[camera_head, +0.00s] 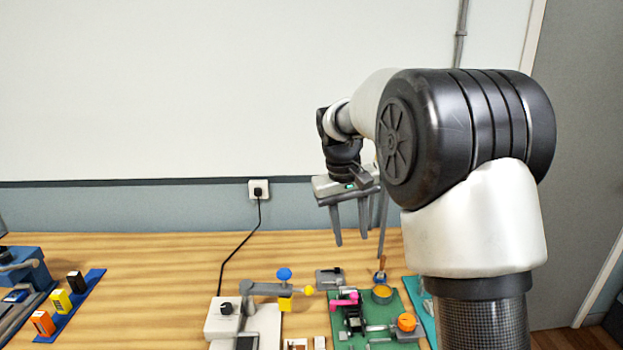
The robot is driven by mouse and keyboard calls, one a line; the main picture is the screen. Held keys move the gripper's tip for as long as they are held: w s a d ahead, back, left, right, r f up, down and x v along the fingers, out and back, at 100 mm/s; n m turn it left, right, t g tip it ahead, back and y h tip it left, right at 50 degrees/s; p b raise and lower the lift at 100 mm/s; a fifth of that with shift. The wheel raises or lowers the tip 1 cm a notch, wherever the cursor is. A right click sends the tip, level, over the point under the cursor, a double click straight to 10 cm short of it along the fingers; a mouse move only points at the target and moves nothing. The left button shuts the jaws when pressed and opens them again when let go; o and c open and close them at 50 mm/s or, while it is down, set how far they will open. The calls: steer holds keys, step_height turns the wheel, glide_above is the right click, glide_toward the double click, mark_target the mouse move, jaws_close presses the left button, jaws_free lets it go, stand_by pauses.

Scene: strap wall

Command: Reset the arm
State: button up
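My arm rises on the right side of the head camera view and bends over to the left. My gripper (351,241) hangs at its end, pointing down above the back part of the wooden table (160,262). Its two grey fingers are apart, with the wall showing between them and nothing held. A thin grey rod (384,225) shows just right of the fingers; I cannot tell whether it is part of the gripper or stands behind it. The arm's large black joint hides part of the wall.
Below the gripper are a green mat (411,342) with several small parts and a grey-white device (224,318) with a blue knob (284,274). Orange, yellow and black blocks stand on a blue strip (88,290) at left. A cord runs from a wall socket (258,183).

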steer(key=s+d+r+t+p, duration=0.1)
steer(key=s+r, duration=0.7)
steer(key=s, duration=0.1)
steer(key=s+r+m+t+y+p, duration=0.1)
steer(key=s, duration=0.9)
steer(key=s+d+r+t+p, duration=0.1)
steer(key=s+t+p, duration=0.1)
steer(key=s, duration=0.8)
steer(key=shift+s+m+t+y, duration=0.25)
steer(key=shift+m+t+y, duration=0.05)
steer(key=shift+m+y, duration=0.1)
